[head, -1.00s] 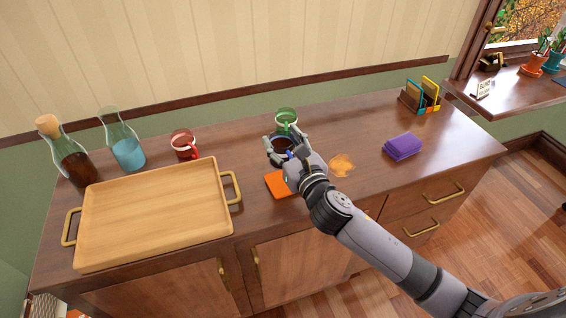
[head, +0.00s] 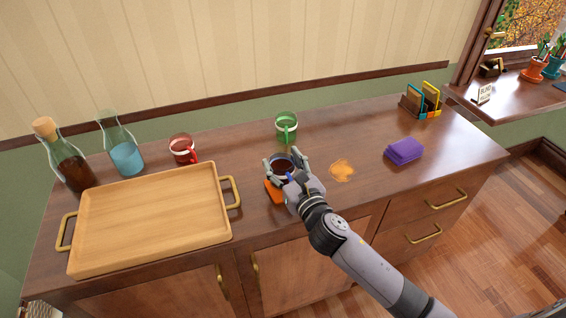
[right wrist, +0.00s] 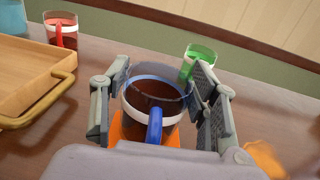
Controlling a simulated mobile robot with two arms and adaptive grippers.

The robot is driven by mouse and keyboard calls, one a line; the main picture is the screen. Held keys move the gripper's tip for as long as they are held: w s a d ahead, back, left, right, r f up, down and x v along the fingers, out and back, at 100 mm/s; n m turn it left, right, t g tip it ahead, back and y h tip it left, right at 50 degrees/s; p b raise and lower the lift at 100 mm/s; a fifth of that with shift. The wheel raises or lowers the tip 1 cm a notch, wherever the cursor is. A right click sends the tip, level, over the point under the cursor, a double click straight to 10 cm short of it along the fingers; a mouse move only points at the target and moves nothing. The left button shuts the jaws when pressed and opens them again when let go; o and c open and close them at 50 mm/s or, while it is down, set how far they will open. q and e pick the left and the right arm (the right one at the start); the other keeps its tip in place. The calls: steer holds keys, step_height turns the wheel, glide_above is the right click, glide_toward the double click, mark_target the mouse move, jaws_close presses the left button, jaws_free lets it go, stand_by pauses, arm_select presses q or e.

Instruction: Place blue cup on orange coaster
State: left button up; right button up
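The blue cup (head: 282,167), with a blue handle, a white band and dark liquid inside, is upright between the fingers of my right gripper (head: 287,163). The right wrist view shows the cup (right wrist: 154,118) with a finger close against each side, so the right gripper (right wrist: 157,95) is shut on it. The orange coaster (head: 273,190) lies directly under the cup, partly hidden by it; its edges also show in the right wrist view (right wrist: 124,135). I cannot tell whether the cup's base touches the coaster. My left gripper is not in view.
A green cup (head: 286,127) stands behind, a red cup (head: 182,149) to the left. A wooden tray (head: 150,220), two bottles (head: 126,158) (head: 68,165), an orange spill (head: 342,170), purple cloths (head: 404,151) and an organiser (head: 421,104) share the cabinet top.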

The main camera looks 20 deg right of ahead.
steer(key=shift+o, duration=1.3)
steer(key=shift+r, duration=0.15)
steer(key=s+d+b, duration=0.1)
steer(key=s, duration=1.1)
steer(key=shift+d, duration=0.25)
